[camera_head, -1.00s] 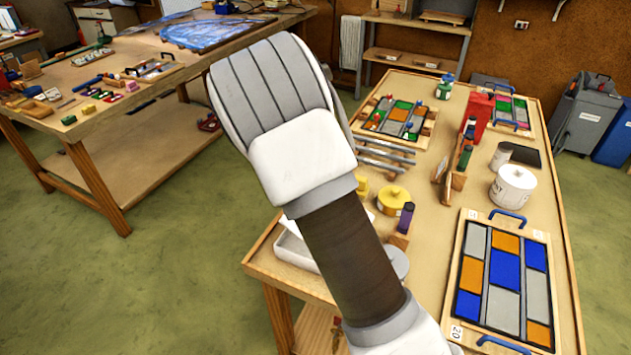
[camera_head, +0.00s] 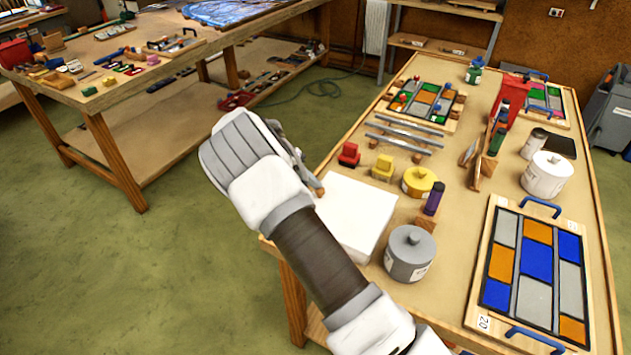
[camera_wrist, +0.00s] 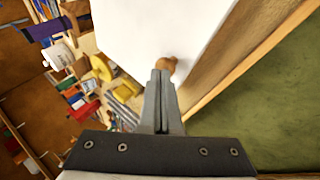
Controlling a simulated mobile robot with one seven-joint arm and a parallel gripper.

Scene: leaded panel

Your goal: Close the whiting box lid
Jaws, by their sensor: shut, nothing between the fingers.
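The whiting box shows in the head view as a white block whose lid (camera_head: 355,215) presents a broad flat white top at the bench's near left corner. No open interior shows, but I cannot tell whether the lid is fully seated, as my arm covers part of the box. In the wrist view the white lid (camera_wrist: 150,28) fills the upper middle, with a round wooden knob (camera_wrist: 168,65) near its edge. My gripper (camera_wrist: 160,75) is shut and empty, its fingertips at the knob; contact is unclear.
A grey lidded pot (camera_head: 410,255) stands close right of the box. A yellow pot (camera_head: 420,181), a purple bottle (camera_head: 434,198), and red (camera_head: 349,154) and yellow blocks (camera_head: 383,167) are nearby. A leaded panel (camera_head: 535,270) lies at right. Open floor lies left.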

